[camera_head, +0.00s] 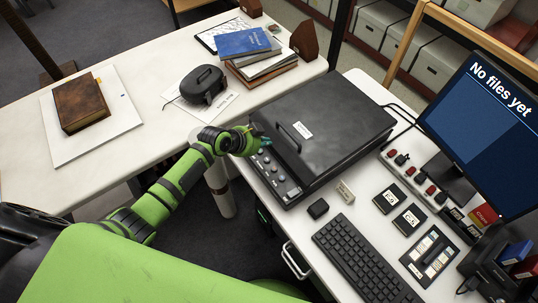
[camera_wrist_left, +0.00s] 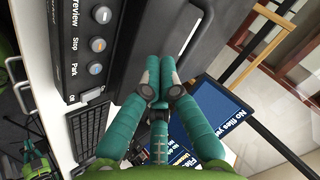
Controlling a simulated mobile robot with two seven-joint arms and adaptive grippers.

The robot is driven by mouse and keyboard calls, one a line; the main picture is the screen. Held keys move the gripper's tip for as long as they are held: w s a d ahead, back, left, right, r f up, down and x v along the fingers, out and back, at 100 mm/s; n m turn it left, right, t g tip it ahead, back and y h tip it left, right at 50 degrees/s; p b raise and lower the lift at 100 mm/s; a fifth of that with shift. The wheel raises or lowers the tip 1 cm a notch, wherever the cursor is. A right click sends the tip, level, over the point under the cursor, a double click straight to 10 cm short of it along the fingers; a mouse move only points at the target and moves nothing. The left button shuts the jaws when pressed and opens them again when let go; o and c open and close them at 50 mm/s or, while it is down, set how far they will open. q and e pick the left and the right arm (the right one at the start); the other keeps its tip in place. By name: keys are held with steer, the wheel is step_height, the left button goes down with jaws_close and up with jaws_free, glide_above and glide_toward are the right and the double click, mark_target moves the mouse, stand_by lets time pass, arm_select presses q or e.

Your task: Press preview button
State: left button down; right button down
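The black scanner (camera_head: 325,125) stands on the white desk, lid down, with a row of round buttons (camera_head: 275,172) along its front-left panel. In the left wrist view, the grey preview button (camera_wrist_left: 103,14) sits at the top beside a partly cut-off label. My left gripper (camera_head: 257,140) is over the scanner's near-left corner, by the panel's far end. Its teal fingers (camera_wrist_left: 158,76) are drawn together, with nothing seen between them; contact with the scanner cannot be told.
The monitor (camera_head: 485,115) reads "No files yet". A keyboard (camera_head: 365,258), a small black box (camera_head: 318,208) and labelled cards lie on the desk. A green and dark part at the wrist view's lower left may be my right gripper. Books (camera_head: 245,43) lie on the other table.

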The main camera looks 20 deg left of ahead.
mark_target(267, 159)
arm_select(q)
steer(key=shift+w+d+r, duration=0.15)
steer(key=shift+w+r, duration=0.05)
steer(key=shift+r, duration=0.45)
steer(key=shift+f, duration=0.15)
step_height(267, 159, down, 8)
steer(key=b, duration=0.6)
steer(key=shift+b, duration=0.3)
steer(key=shift+f+b, duration=0.3)
stand_by(0.5)
steer(key=shift+f+b, duration=0.4)
steer(key=shift+b, duration=0.05)
